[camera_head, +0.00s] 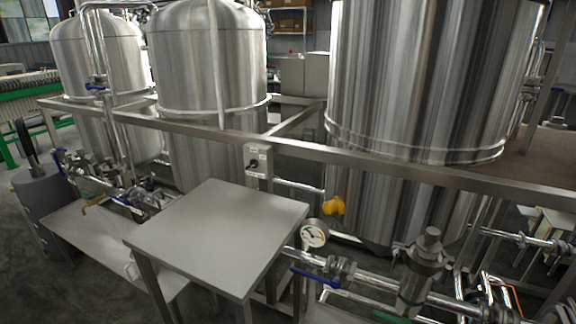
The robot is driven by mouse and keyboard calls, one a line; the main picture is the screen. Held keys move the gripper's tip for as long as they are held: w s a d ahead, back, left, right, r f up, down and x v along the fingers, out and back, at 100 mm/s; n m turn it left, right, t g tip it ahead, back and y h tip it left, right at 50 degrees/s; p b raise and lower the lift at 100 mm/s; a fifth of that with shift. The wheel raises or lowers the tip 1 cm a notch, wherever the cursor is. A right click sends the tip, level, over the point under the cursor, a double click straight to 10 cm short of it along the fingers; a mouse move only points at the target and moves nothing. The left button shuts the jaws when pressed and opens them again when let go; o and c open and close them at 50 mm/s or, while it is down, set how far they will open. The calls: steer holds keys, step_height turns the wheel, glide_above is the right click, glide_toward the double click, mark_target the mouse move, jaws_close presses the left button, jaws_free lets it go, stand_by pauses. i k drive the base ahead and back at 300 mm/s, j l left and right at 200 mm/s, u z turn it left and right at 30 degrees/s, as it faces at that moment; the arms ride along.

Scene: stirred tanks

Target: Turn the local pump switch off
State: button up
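A small light grey switch box (258,165) is fixed to the horizontal metal rail in front of the tanks, near the middle of the view. A small black switch handle (254,163) shows on its front face. The handle is too small for me to tell which position it points to. My gripper is not in view, and nothing is seen touching the switch.
A bare steel table (220,228) stands just in front of and below the switch box. Large steel tanks (420,80) stand behind the rail (400,168). A pressure gauge (314,233), a blue-handled valve (316,278) and piping lie to the right of the table.

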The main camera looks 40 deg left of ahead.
mark_target(254, 164)
steer(key=u, duration=1.75)
steer(key=i+j+u, duration=0.25)
steer(key=i+j, duration=0.25)
steer(key=i, duration=0.1)
